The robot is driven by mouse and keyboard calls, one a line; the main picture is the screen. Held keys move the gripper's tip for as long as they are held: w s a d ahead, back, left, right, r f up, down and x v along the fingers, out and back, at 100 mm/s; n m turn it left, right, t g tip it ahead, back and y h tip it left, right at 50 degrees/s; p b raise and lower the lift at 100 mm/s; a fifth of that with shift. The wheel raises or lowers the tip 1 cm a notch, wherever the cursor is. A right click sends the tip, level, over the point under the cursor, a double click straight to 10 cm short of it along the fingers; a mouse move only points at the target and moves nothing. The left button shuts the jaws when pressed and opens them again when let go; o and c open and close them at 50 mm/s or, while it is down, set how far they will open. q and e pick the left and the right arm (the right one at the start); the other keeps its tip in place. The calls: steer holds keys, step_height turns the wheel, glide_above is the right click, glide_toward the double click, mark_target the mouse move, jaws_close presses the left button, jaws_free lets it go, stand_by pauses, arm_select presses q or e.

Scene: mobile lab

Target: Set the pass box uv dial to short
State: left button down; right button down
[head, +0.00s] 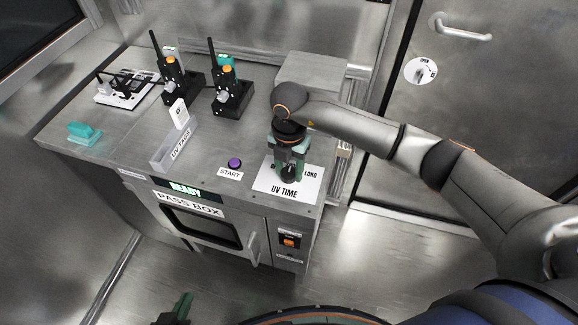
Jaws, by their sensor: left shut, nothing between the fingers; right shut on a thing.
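The pass box (188,198) has its lettered front and a dark window facing me. On its top, at the front right, lies a white plate lettered UV TIME (284,191), with LONG readable at its right side. The UV dial (289,175) is a dark knob on this plate, mostly hidden by my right gripper. My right gripper (288,171) points down and is shut on the dial. The dial's pointer direction and the short marking are hidden behind the gripper. My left gripper (178,311) is shut and empty, low at the bottom edge, away from the box.
A purple START button (234,162) sits left of the plate. A UV PASS tray (175,152), two black devices with orange knobs (230,95) and a teal item (84,133) stand further left. A grey block (311,72) is behind my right wrist. A metal door is at right.

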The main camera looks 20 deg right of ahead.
mark_target(289, 171)
stand_by(0.3)
steer(key=shift+w, duration=0.1)
steer(key=shift+c, duration=1.7)
jaws_free()
step_height(289, 171, up, 13)
steer(key=shift+f+b, duration=0.2)
steer(key=shift+b, duration=0.1)
